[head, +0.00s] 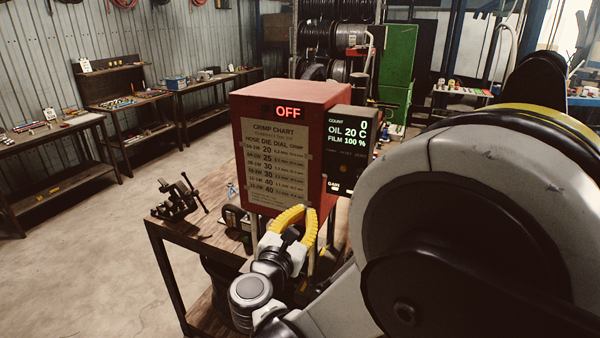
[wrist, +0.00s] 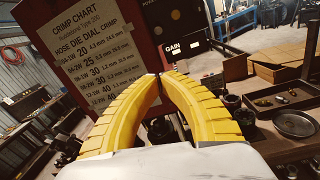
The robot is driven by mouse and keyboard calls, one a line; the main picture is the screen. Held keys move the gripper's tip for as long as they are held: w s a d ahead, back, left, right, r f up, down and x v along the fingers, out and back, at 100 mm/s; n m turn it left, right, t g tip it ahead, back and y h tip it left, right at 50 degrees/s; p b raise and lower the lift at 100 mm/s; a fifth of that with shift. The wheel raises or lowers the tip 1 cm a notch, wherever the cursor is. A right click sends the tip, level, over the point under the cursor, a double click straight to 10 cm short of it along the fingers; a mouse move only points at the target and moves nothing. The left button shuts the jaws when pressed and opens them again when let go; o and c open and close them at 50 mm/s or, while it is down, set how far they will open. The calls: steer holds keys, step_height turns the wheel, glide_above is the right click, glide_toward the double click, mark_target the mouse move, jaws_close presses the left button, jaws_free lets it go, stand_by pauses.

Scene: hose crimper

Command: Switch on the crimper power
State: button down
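The crimper is a red box (head: 330,185) on a workbench, with a crimp chart (head: 272,155) on its front. Its red sign (head: 288,112) reads OFF. A dark control panel (head: 352,150) on its right side shows count 0, oil 20 C and film 100 %. I cannot pick out the power switch. My gripper (wrist: 163,76) has its yellow fingertips together with nothing seen between them. In the head view my gripper (head: 303,210) is just below the box.
A black vise (head: 178,200) stands on the bench's left corner. In the wrist view a round dish (wrist: 295,124), a cardboard tray (wrist: 278,70) and small fittings lie on the bench to the right. Open floor (head: 110,270) lies left of the bench.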

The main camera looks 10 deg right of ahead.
mark_target(321, 188)
steer(key=shift+d, duration=0.1)
steer(key=p+x, duration=0.1)
steer(key=x, duration=0.9)
steer(key=shift+d+r, duration=0.1)
steer(key=r, duration=0.1)
steer(key=s+r, duration=0.1)
steer(key=r+p, duration=0.1)
steer(key=shift+s+a+r, duration=0.2)
steer(key=shift+s+r, duration=0.05)
steer(key=shift+s, duration=0.15)
steer(key=shift+w, duration=0.15)
steer(key=shift+r+p, duration=0.15)
steer(key=shift+p, duration=0.25)
